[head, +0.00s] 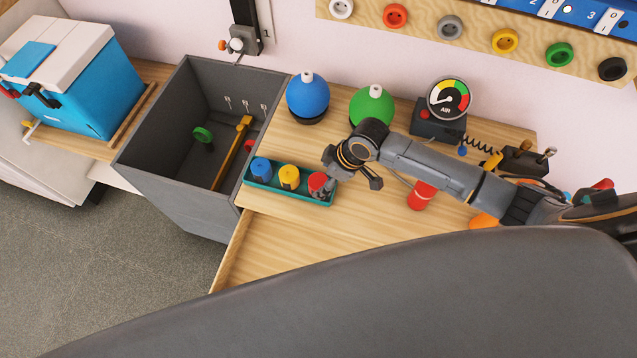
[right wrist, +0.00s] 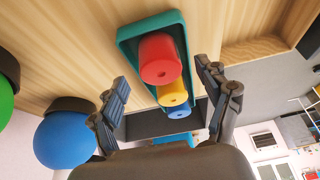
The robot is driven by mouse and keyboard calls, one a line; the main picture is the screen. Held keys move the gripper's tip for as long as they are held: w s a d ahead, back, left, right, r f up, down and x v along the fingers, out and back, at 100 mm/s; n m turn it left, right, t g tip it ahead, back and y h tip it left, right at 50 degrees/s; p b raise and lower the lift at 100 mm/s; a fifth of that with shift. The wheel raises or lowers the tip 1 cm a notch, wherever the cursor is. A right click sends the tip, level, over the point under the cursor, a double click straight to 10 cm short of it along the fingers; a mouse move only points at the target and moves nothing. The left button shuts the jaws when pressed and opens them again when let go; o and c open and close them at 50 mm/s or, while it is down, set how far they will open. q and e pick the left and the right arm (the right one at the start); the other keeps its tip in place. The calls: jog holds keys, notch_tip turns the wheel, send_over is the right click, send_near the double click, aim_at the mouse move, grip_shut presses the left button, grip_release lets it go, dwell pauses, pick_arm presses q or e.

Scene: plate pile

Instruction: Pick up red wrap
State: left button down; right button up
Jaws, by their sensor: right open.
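The red wrap (head: 317,181) is a short red roll at the right end of a teal tray (head: 262,185). A yellow roll (head: 289,177) and a blue roll (head: 261,168) stand in the same tray. My right gripper (head: 350,172) is open and empty, just right of and above the red wrap, hiding part of it. In the right wrist view, the red wrap (right wrist: 160,60) shows ahead between the two spread fingers, with the yellow roll (right wrist: 172,93) and blue roll (right wrist: 178,112) beyond it. I cannot tell that either finger touches it. My left gripper is not in view.
A deep grey bin (head: 160,167) stands left of the tray. Blue (head: 308,95) and green (head: 373,107) balls sit behind it. An air gauge (head: 450,99) and a red cylinder (head: 422,196) are to the right. The wooden surface in front of the tray is clear.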

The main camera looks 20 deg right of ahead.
aim_at(317, 180)
jog(key=shift+x, duration=1.35)
jog(key=c, duration=1.3)
jog(key=shift+o, duration=0.2)
